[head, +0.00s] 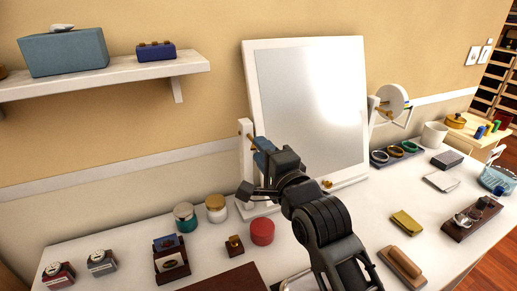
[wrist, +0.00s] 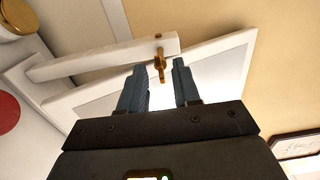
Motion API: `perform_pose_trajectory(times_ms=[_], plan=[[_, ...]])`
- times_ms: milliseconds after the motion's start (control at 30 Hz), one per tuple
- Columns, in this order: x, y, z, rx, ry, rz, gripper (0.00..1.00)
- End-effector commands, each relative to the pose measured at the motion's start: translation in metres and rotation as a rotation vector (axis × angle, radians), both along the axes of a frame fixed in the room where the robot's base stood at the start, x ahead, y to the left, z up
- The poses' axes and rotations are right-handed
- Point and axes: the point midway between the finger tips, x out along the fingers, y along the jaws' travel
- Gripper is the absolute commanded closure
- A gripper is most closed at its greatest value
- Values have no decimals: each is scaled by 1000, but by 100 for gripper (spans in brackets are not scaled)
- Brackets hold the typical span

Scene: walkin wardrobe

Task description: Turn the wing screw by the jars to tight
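The brass wing screw (wrist: 160,60) sits on the white post (wrist: 105,57) at the side of the tilting mirror (wrist: 215,72). In the head view the left post (head: 247,170) stands near the jars, and a bit of the brass (head: 249,138) shows beside my gripper (head: 258,148). In the wrist view the two blue fingers of my gripper (wrist: 161,68) are apart, with the screw's wing at the gap between their tips. I cannot tell whether either finger touches it. A teal jar (head: 185,218) and a white jar (head: 216,208) stand left of the post.
A red round tin (head: 262,231) and a small gold-topped box (head: 235,245) stand close below my gripper. A shelf (head: 110,78) hangs at upper left. A brush (head: 402,266) and a yellow item (head: 407,223) lie right of my arm.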

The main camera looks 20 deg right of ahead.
Motion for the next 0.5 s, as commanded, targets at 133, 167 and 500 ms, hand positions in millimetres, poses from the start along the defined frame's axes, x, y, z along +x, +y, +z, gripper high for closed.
perform_pose_trajectory(times_ms=[133, 167, 500], plan=[[-26, 0, -3, -2, 2, -1, 68], [-31, -1, -2, -2, 2, -1, 68], [-52, 0, -1, 0, 1, -1, 68]])
